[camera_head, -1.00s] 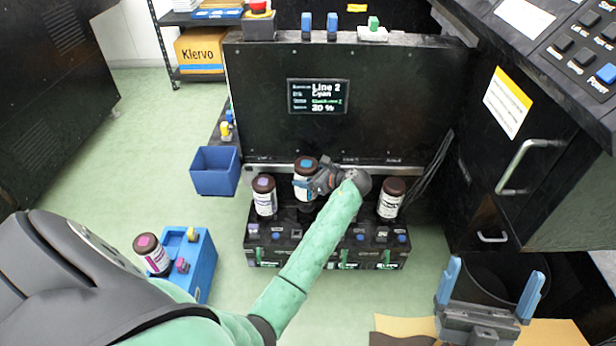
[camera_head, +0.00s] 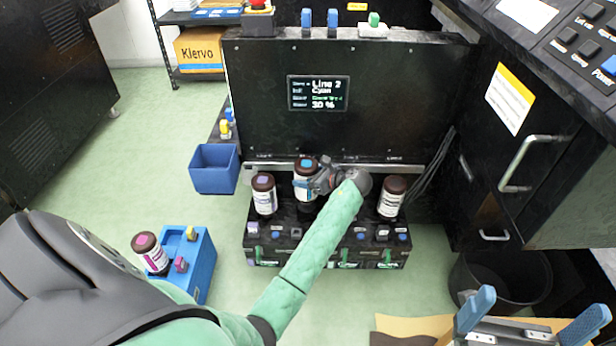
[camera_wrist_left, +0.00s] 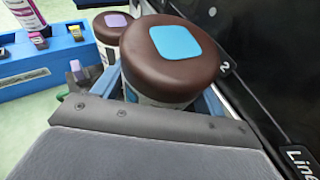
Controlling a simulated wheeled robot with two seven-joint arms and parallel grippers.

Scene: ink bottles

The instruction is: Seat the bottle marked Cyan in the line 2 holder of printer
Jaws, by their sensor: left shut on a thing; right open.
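The bottle marked Cyan (camera_head: 305,185) has a brown cap with a cyan square and stands upright at the second place of the printer's holder row (camera_head: 325,252). It also shows large in the left wrist view (camera_wrist_left: 174,62), beside a label "2". My left gripper (camera_head: 318,184) is shut around this bottle from the right side; its blue fingers flank it in the left wrist view. The bottle's base is hidden, so I cannot tell whether it is fully down. The printer screen (camera_head: 318,93) reads Line 2, Cyan, 30 %. My right gripper (camera_head: 530,328) is open and empty at the lower right.
A purple-marked bottle (camera_head: 264,195) stands left of Cyan and another brown-capped bottle (camera_head: 391,198) stands to the right. A magenta-marked bottle (camera_head: 150,253) is in a blue carrier (camera_head: 203,262). An empty-looking blue bin (camera_head: 214,170) and a dark round bin (camera_head: 520,278) flank the printer.

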